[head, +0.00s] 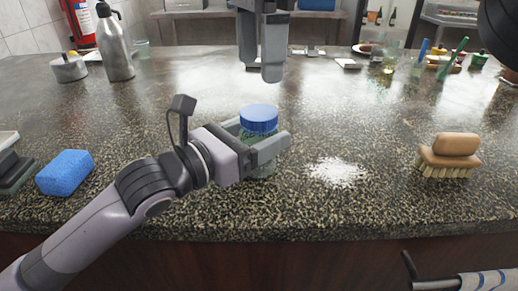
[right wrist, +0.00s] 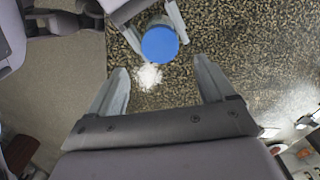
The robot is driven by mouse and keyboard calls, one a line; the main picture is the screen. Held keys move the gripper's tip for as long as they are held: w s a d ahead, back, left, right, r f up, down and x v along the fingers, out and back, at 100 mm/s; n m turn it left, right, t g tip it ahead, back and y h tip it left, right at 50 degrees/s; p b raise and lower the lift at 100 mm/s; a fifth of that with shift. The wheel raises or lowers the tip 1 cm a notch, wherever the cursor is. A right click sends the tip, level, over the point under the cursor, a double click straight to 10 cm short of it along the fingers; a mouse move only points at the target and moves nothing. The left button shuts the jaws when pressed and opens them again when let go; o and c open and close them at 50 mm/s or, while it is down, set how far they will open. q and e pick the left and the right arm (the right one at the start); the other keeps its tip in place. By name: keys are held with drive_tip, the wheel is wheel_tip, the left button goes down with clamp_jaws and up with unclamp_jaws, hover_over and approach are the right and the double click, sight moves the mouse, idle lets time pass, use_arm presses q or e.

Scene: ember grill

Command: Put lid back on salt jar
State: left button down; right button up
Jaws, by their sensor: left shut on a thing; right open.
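The salt jar (head: 262,169) stands on the speckled counter, greenish and mostly hidden behind my left gripper's fingers. The blue lid (head: 259,119) sits on top of the jar; it also shows from above in the right wrist view (right wrist: 160,44). My left gripper (head: 265,147) is shut around the jar's body, below the lid. My right gripper (head: 262,70) hangs above and behind the jar, pointing down. In the right wrist view its fingers (right wrist: 168,88) are spread with nothing between them. I cannot tell whether the lid is fully seated.
A white salt pile (head: 337,172) lies on the counter right of the jar. A wooden brush (head: 449,156) stands further right, a blue sponge (head: 65,172) at left. A metal bottle (head: 114,45) and a small metal pot (head: 69,68) stand back left. The counter around the jar is otherwise clear.

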sight(259, 112)
drive_tip(key=shift+f, duration=0.15)
drive_tip(key=shift+f, duration=3.9)
drive_tip(key=c, duration=1.1)
drive_tip(key=shift+o, duration=0.2)
drive_tip(key=m, duration=0.9)
drive_tip(key=shift+m, duration=0.3)
drive_tip(key=m, duration=0.4)
drive_tip(key=shift+m, duration=0.3)
drive_tip(key=m, duration=0.4)
drive_tip(key=shift+m, duration=0.3)
drive_tip(key=o, duration=1.2)
